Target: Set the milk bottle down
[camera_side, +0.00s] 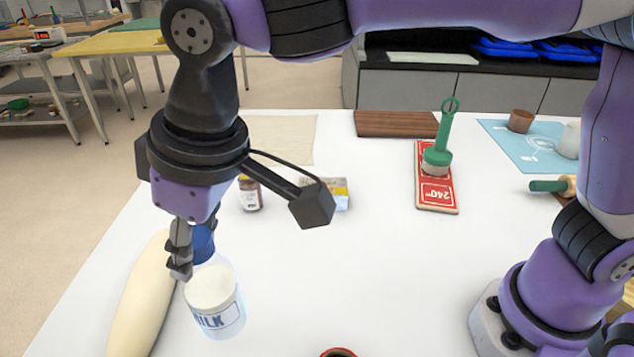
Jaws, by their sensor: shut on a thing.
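The milk bottle (214,300) is white and translucent with a blue cap and a dark "MILK" label, at the lower left. My gripper (183,258) points down and is shut on the bottle at its blue cap. The bottle leans, its base toward the lower right. The fingers partly cover the cap. I cannot tell whether the base touches the white table (330,270).
A long beige dough-like roll (140,300) lies just left of the bottle. Behind stand a small brown jar (250,194) and a yellow-white box (340,192). A red board (437,198) holds a green-handled tool (437,158). The table's middle is clear.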

